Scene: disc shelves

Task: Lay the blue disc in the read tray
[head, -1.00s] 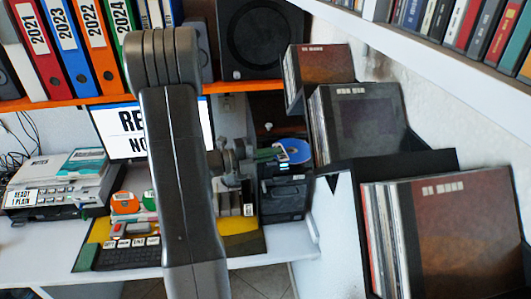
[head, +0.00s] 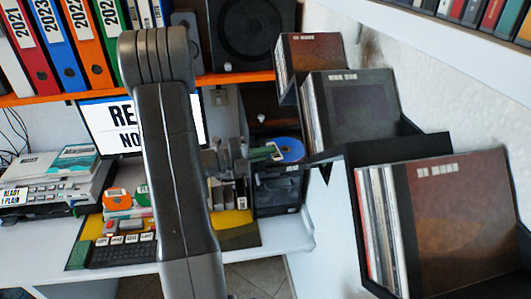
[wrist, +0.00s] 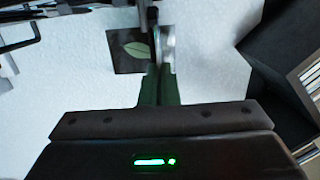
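The blue disc (head: 289,150) shows in the head view right of the arm, in front of the dark niche under the orange shelf. My gripper (head: 271,152) is at its left edge, with dark green fingers. In the wrist view the fingers (wrist: 160,88) are close together, and a thin pale edge, which looks like the disc edge-on, stands between their tips. The gripper appears shut on the disc, held in the air. A black box-shaped unit (head: 278,194) stands on the desk below the disc. I cannot make out a read tray for certain.
Stepped black racks with sleeves (head: 350,112) rise along the right wall. A monitor (head: 100,122), partly hidden by my arm, stands behind a keyboard (head: 122,253). A labelled device (head: 50,190) is at the left. A dark card with a leaf (wrist: 130,50) shows in the wrist view.

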